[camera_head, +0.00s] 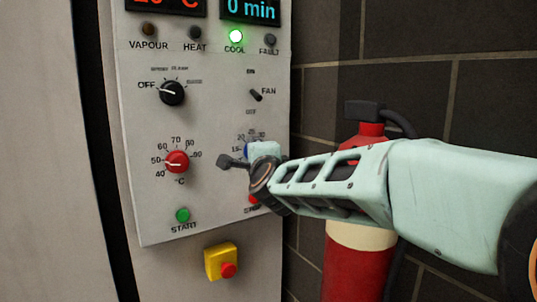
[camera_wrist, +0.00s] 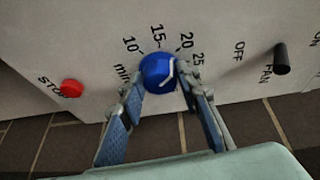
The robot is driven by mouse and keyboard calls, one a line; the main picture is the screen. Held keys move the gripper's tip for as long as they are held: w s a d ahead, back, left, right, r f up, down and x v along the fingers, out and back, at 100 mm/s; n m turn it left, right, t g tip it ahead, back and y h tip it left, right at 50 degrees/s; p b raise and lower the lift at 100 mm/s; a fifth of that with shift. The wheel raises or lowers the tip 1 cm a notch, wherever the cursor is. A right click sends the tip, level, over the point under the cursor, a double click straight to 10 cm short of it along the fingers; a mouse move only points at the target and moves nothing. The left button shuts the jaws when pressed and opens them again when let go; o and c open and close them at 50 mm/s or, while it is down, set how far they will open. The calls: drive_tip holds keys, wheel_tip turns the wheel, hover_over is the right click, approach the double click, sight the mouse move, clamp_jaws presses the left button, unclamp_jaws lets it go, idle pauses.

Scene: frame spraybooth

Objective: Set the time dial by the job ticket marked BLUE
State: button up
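The blue time dial (camera_wrist: 155,72) is on the grey control panel, with 10, 15, 20 and 25 printed around it and "min" beside it. Its white pointer mark shows on the right side of its face, toward the 25 side; the exact reading is unclear. My gripper (camera_wrist: 160,80) has one finger on each side of the dial, with no clear gap at the tips. In the head view my gripper (camera_head: 250,158) covers most of the dial; only a sliver of blue shows. The time display (camera_head: 250,10) reads 0 min. No job ticket is visible.
The red temperature dial (camera_head: 177,162), green START button (camera_head: 183,215) and black mode knob (camera_head: 172,93) are left of my gripper. The FAN switch (camera_head: 256,95) is above; the red STOP button (camera_wrist: 71,88) is close by. A fire extinguisher (camera_head: 352,270) stands behind my arm.

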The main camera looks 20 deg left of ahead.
drive_tip(key=o, duration=0.4)
